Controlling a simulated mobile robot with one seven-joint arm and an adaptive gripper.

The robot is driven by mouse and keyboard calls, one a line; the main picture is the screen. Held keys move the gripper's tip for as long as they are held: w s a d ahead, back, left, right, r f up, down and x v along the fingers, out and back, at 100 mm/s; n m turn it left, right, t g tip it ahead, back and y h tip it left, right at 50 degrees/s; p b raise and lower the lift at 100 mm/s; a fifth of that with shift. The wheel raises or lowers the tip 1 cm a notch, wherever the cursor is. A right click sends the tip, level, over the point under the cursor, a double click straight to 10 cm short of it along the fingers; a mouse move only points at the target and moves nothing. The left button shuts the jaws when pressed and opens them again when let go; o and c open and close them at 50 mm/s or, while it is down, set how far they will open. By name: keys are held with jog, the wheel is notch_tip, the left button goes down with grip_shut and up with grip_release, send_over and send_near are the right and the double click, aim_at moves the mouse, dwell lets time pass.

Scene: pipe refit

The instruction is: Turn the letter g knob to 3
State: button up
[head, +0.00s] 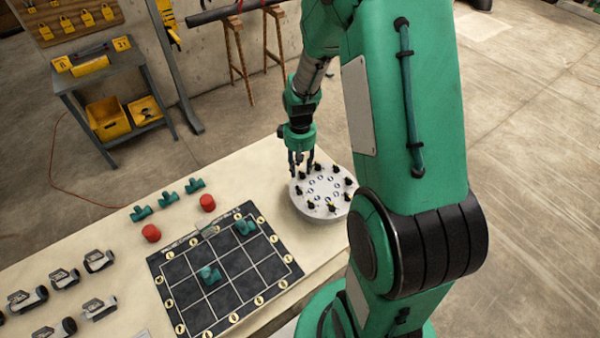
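A round pale grey panel (301,211) sits on the bench, with several small black knobs around its rim and a ring of small round labels inside them. The letters and numbers are too small to read, so I cannot tell which knob is g or where it points. My gripper (301,168) points down at the panel's upper left edge, close to the knobs there. Its fingers look a little apart, but I cannot tell whether a knob is between them or whether they touch one. My arm hides the area right of the panel.
A dark grid board (177,267) with green pipe fittings on it lies left of the panel. Red cylinders (151,233), more green fittings (168,198) and several grey-and-black parts (99,261) stand on the bench (100,220). A cart with yellow bins (108,118) stands behind.

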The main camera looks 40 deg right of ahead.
aim_at(300, 188)
jog(key=shift+r, duration=0.35)
jog(key=shift+r, duration=0.15)
jog(key=shift+r+m, duration=0.6)
jog(key=shift+r, duration=0.2)
jog(key=shift+f, duration=0.15)
notch_tip(300, 188, down, 14)
jog(key=shift+r+b, duration=0.25)
jog(key=shift+b, duration=0.4)
grip_shut()
